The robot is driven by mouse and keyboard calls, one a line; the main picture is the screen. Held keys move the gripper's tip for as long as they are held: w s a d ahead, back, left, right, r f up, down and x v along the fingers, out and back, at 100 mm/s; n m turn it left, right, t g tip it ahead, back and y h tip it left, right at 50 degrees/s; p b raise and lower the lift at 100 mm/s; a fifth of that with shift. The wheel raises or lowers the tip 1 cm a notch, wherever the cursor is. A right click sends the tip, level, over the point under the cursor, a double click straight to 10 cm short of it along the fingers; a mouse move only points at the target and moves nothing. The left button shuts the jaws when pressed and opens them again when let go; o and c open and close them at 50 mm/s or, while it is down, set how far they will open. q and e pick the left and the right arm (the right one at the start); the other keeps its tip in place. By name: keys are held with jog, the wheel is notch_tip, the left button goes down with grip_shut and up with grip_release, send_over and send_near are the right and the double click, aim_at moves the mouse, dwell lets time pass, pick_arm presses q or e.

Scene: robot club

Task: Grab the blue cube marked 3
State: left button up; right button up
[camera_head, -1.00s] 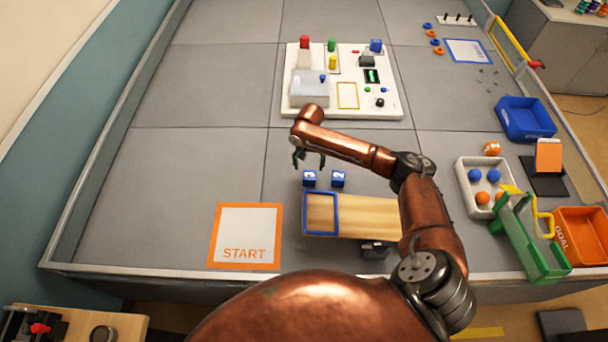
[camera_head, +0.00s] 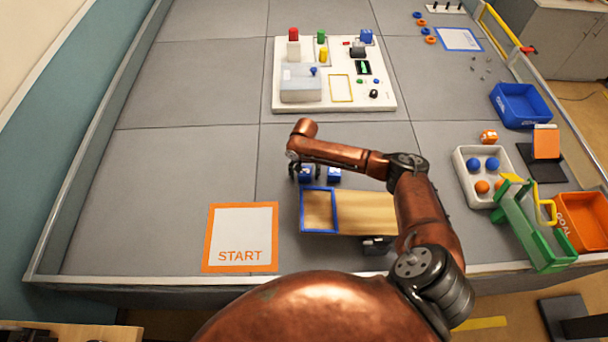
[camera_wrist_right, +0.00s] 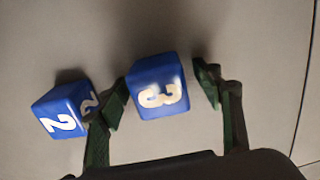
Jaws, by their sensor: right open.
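The blue cube marked 3 (camera_wrist_right: 158,88) sits on the grey floor tiles in the right wrist view, its white 3 facing the camera. My right gripper (camera_wrist_right: 163,90) is open, with one finger on each side of this cube; the left finger is very close to it and a gap shows at the right. A second blue cube marked 2 (camera_wrist_right: 62,110) lies to the left, just outside the left finger. In the head view the cube marked 3 (camera_head: 306,176) is partly hidden by my right gripper (camera_head: 304,171); the cube marked 2 (camera_head: 334,175) stands to its right.
A wooden board with a blue frame (camera_head: 350,211) lies just in front of the cubes. A START mat (camera_head: 240,238) is at the left front. A white panel with buttons (camera_head: 385,102) stands farther back. The floor left of the cubes is clear.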

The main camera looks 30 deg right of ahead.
jog(key=shift+r, duration=0.1)
jog(key=c, duration=1.2)
jog(key=shift+c, duration=0.2)
